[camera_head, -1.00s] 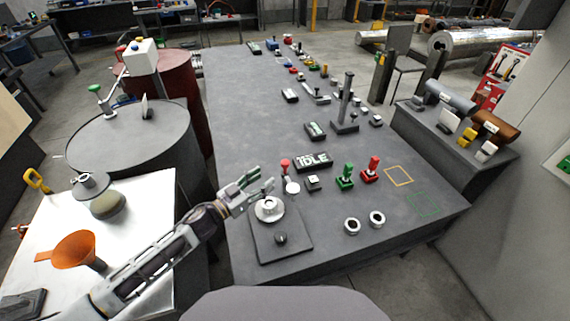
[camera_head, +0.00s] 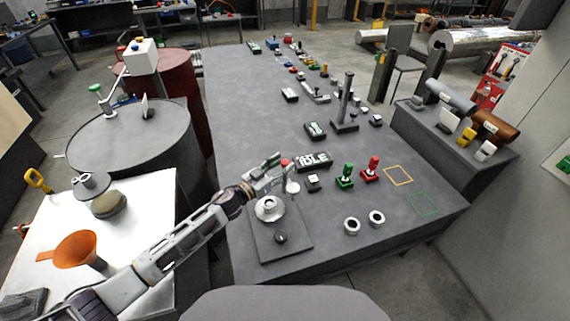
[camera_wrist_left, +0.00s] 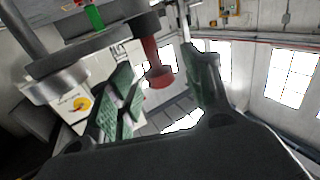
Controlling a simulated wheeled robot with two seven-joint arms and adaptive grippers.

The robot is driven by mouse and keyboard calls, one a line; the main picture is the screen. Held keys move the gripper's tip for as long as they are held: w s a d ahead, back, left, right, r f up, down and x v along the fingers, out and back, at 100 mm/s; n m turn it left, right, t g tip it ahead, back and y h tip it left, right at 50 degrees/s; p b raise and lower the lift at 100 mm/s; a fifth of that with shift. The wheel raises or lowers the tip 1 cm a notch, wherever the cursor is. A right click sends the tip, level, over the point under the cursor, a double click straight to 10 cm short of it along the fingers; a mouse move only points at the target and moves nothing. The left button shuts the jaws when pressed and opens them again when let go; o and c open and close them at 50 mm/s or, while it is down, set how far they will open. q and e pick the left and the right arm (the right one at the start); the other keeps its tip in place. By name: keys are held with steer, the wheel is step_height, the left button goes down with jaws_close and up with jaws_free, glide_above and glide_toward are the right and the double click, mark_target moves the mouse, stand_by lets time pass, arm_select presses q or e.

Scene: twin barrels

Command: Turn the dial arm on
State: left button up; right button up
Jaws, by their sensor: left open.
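A dark square plate (camera_head: 294,241) on the near left of the grey bench carries a whitish round dial (camera_head: 269,207) and a small black knob (camera_head: 280,237). Which part is the dial arm is too small to tell. My left gripper (camera_head: 274,169) is open, above the bench just beyond the dial, beside a red-topped post (camera_head: 285,162) and a small white disc (camera_head: 292,188). In the left wrist view, the red post (camera_wrist_left: 158,74) shows between the green-padded fingers (camera_wrist_left: 165,95), with no clear contact. My right gripper is out of view.
An IDLE display (camera_head: 313,160), a green handle (camera_head: 345,175) and a red handle (camera_head: 370,168) stand right of the gripper. Two metal rings (camera_head: 364,222) lie nearer. A tall dark post (camera_head: 346,105) rises farther back.

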arm_select(q)
steer(key=shift+w+d, duration=0.3)
steer(key=shift+d, duration=0.05)
steer(key=shift+w+d, duration=0.25)
steer(key=shift+w, duration=0.05)
steer(key=shift+d, duration=0.1)
steer(key=c, duration=0.9)
jaws_close()
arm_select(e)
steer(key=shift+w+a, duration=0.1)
